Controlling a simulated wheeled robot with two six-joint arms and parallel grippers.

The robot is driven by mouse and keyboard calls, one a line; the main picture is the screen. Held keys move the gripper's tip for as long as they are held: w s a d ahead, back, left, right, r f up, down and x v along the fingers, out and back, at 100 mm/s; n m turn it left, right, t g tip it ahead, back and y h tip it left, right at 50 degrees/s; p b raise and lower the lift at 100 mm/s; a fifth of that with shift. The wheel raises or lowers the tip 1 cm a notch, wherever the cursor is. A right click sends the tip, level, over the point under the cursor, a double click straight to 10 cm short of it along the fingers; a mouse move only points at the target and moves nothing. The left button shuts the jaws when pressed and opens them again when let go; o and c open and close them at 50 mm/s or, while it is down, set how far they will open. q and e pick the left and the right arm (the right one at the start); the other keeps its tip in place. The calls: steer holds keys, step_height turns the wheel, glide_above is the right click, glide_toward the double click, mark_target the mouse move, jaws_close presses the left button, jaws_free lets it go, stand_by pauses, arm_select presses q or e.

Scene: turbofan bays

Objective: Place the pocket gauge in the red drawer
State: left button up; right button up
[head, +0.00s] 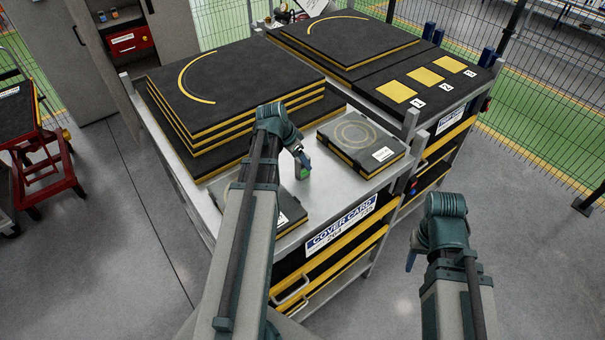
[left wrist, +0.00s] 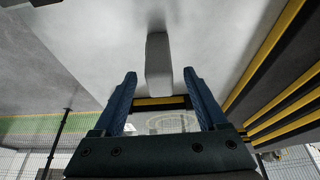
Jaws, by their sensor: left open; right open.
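My left gripper (head: 302,163) is low over the bare metal top of the cover cart, between the foam stack and the ringed case. It is open. A small thing with a green patch (head: 302,173) shows at its fingertips, probably the pocket gauge, mostly hidden. In the left wrist view the two blue fingers (left wrist: 160,88) stand apart, with a pale grey rounded block (left wrist: 158,65) ahead between them. I cannot tell whether they touch it. My right gripper (head: 412,258) is open and empty, right of the cart. A red drawer unit (head: 128,40) sits in the grey cabinet at the back left.
The cover cart (head: 345,220) carries a black and yellow foam stack (head: 235,80), a ringed case (head: 362,142) and another case (head: 290,208) partly behind my left arm. A second cart with numbered pads (head: 425,77) adjoins. A red trolley (head: 35,155) stands left. Floor between is clear.

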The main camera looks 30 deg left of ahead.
arm_select(q)
steer(key=shift+f, duration=0.1)
steer(key=b+x, duration=0.5)
steer(key=shift+w+f, duration=0.2)
steer(key=shift+f, duration=0.15)
steer(key=shift+r, duration=0.1)
jaws_close()
